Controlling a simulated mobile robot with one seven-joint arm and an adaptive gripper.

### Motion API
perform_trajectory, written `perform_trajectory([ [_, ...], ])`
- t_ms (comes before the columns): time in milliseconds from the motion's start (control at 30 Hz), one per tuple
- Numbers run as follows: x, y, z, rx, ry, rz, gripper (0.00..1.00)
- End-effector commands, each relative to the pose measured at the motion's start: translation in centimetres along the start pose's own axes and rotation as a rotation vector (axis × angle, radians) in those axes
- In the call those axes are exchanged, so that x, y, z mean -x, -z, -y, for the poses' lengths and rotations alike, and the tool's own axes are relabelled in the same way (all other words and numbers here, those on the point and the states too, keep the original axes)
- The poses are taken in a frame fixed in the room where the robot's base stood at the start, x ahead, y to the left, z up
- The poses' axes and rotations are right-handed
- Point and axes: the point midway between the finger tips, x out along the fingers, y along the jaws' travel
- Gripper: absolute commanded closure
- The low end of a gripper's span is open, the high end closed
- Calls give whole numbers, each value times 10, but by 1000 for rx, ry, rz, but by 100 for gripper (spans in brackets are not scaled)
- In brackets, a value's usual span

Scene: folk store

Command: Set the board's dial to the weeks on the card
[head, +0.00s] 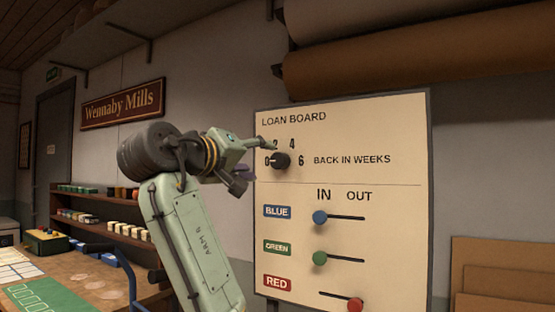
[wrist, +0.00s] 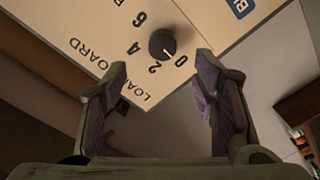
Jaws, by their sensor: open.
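The loan board (head: 385,120) stands upright, with a dark round dial (head: 281,160) near its upper left. The numbers 0, 2, 4 and 6 run around the dial, beside "BACK IN WEEKS". In the wrist view the dial (wrist: 162,44) has a pale mark that seems to point at the 0. My gripper (head: 256,158) is open and empty at the board's left edge, close to the dial. In the wrist view my gripper (wrist: 160,80) has its fingers spread, with the dial just beyond the tips. I cannot make out a card with weeks.
Below the dial, the blue knob (head: 320,217) and green knob (head: 319,258) sit at the left of their slots, under IN. The red knob (head: 355,304) sits at the right, under OUT. Fabric rolls (head: 380,70) hang above. A cluttered table (head: 95,285) stands at left.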

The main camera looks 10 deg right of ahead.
Motion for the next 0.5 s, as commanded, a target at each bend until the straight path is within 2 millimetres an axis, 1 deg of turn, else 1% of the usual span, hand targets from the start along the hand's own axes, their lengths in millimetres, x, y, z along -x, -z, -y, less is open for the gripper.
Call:
perform_trajectory([
  [33, -9, 1, -1, 1, 2, 4, 46],
  [300, -60, 3, -1, 1, 2, 0, 46],
  [400, -76, 2, -1, 1, 3, 0, 46],
  [500, -88, 2, 0, 0, 3, -2, 46],
])
